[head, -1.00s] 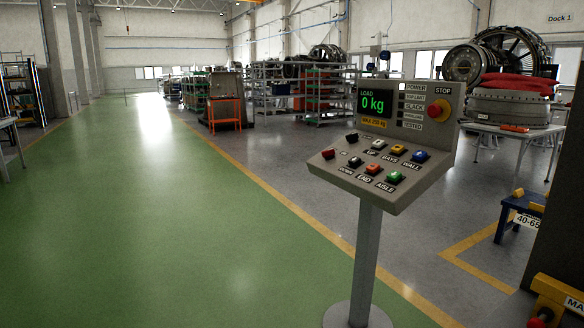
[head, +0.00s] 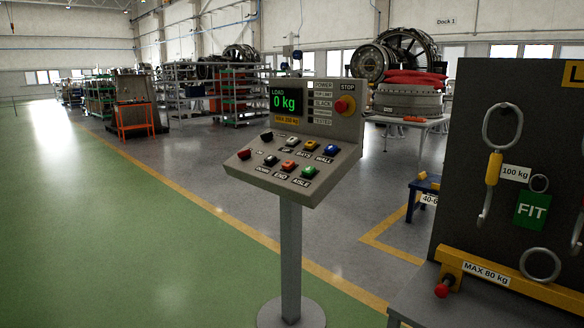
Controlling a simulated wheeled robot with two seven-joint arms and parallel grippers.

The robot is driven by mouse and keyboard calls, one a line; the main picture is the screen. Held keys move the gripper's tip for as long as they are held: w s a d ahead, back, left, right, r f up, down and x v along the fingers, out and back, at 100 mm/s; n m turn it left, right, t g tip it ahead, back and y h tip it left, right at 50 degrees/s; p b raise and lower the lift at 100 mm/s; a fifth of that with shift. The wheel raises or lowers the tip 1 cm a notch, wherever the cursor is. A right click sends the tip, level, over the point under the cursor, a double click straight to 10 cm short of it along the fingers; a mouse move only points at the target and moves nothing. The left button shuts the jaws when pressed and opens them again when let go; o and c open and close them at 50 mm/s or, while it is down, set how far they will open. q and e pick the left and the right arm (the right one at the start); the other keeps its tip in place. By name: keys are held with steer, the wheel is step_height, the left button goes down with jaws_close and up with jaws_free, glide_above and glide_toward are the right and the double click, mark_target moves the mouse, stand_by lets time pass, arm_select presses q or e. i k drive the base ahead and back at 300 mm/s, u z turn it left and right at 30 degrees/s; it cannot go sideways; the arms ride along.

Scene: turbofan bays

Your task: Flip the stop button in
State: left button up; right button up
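The stop button (head: 345,105) is a red mushroom knob on a yellow base. It sits at the upper right of the grey control panel (head: 330,130), below a "STOP" label (head: 348,86). The panel stands on a grey post with a round foot (head: 291,313). Its screen (head: 286,101) reads "LOAD 0 kg". Several coloured push buttons are on the sloped lower face, including a green one (head: 308,171). Neither of my grippers is in view.
A dark board (head: 500,88) with hooks and a green "FIT" sign (head: 532,211) stands at the right. A yellow bar marked "MAX 80 kg" (head: 520,285) juts out below it. The green floor (head: 120,250) at the left is clear. A turbofan (head: 405,50) stands behind.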

mark_target(341, 107)
steer(key=u, duration=0.65)
steer(key=k, duration=0.85)
steer(key=u, duration=1.05)
steer(key=k, duration=0.5)
steer(key=u, duration=0.15)
steer(key=i, duration=1.55)
steer(key=z, duration=0.55)
steer(key=i, duration=2.35)
steer(key=z, duration=1.55)
steer(key=i, duration=1.4)
steer(key=z, duration=1.5)
steer(key=i, duration=0.35)
steer(key=z, duration=0.3)
